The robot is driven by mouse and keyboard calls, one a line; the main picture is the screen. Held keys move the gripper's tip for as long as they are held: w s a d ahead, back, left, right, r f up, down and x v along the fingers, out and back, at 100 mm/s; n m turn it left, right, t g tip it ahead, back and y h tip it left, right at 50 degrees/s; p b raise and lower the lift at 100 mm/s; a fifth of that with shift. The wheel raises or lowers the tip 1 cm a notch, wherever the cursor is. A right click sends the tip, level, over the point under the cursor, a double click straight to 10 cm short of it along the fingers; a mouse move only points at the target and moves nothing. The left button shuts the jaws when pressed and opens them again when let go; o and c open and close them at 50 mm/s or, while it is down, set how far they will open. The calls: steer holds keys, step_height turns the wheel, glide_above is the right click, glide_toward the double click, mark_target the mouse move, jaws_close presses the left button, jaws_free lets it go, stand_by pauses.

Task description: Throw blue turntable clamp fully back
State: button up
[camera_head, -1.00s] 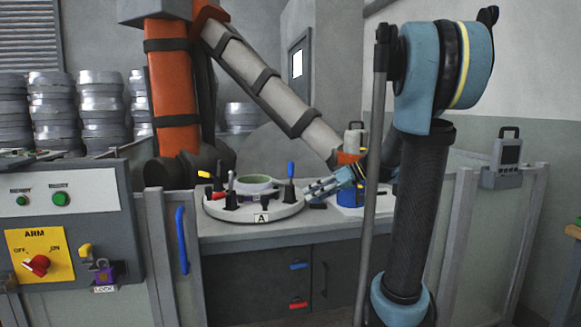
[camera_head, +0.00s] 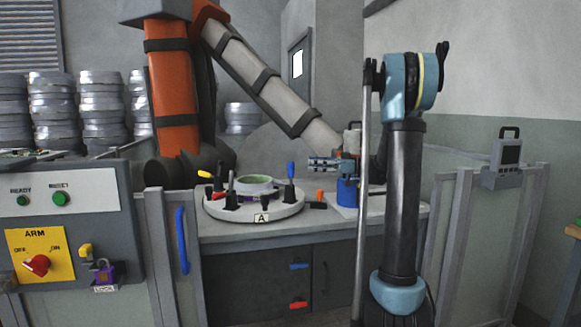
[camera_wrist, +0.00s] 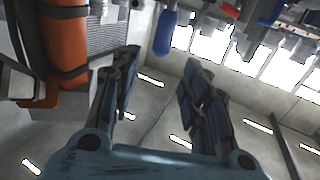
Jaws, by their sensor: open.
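The round pale turntable (camera_head: 225,211) with an "A" label sits on the bench. Its blue clamp has a blue handle (camera_head: 290,170) standing upright at the right rear of the rim. A blue handle (camera_wrist: 164,33) also shows near the top middle of the wrist view, which looks upside down. My gripper (camera_head: 314,163) is just right of the blue handle, pointing left, apart from it. In the wrist view the two fingers (camera_wrist: 160,62) are spread with nothing between them.
Yellow (camera_head: 205,174), red (camera_head: 221,196) and orange (camera_head: 320,193) handles are around the turntable. A blue pot (camera_head: 347,192) stands below my gripper. A large orange and grey robot arm (camera_head: 262,72) reaches over behind. A green-rimmed ring (camera_head: 257,181) lies mid-turntable.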

mark_target(291, 163)
steer(key=a, duration=0.6)
steer(key=w+a, duration=0.1)
steer(key=a, duration=0.2)
steer(key=shift+a, duration=0.4)
jaws_close()
